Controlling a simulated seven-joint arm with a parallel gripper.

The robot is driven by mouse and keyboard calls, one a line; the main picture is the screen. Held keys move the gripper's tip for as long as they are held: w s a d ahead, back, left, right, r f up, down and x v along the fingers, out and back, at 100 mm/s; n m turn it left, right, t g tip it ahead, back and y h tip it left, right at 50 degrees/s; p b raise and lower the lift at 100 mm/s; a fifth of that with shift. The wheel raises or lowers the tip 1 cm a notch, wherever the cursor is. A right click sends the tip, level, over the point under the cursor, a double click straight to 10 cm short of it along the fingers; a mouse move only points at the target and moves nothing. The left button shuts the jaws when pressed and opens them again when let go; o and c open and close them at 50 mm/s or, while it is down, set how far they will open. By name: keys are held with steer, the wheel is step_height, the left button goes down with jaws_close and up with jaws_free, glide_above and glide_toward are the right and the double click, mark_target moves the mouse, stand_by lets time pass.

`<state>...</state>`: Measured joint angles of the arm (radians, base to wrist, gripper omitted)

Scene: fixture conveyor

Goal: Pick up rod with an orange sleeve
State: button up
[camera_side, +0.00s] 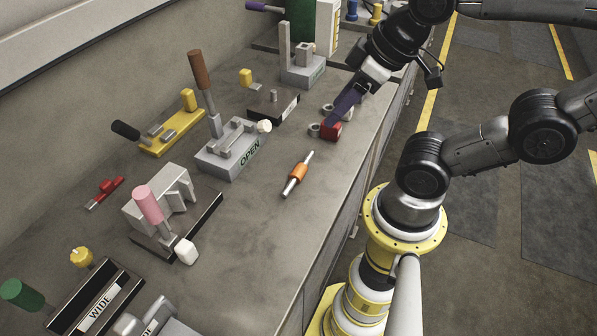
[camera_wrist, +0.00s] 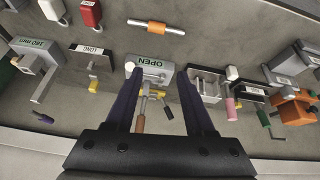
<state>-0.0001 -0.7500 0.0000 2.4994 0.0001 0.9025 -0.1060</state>
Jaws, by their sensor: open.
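The rod with an orange sleeve (camera_side: 298,173) lies on the bench top near its front edge, its bare metal ends sticking out of the sleeve. In the wrist view the rod (camera_wrist: 156,27) lies crosswise at the top, beyond my fingertips. My gripper (camera_side: 333,118) is behind and to the right of the rod in the side view, apart from it. Its two dark fingers (camera_wrist: 158,74) are spread in the wrist view with nothing held between them. In the side view the fingertips overlap a red block, and I cannot tell the gap there.
The red block (camera_side: 331,131) lies by the front edge. The grey clamp marked OPEN (camera_side: 228,150) stands left of the rod. A pink-handled clamp (camera_side: 160,215) and a yellow-based clamp (camera_side: 175,130) stand farther left. Bare bench surrounds the rod.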

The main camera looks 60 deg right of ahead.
steer(key=n, duration=0.2)
steer(key=n+g, duration=0.6)
steer(key=n, duration=0.9)
glide_above(287, 188)
steer(key=f, duration=1.5)
steer(key=shift+s+f, duration=0.2)
steer(key=shift+f, duration=0.2)
steer(key=shift+w+f, duration=0.2)
steer(key=shift+f, duration=2.4)
jaws_close()
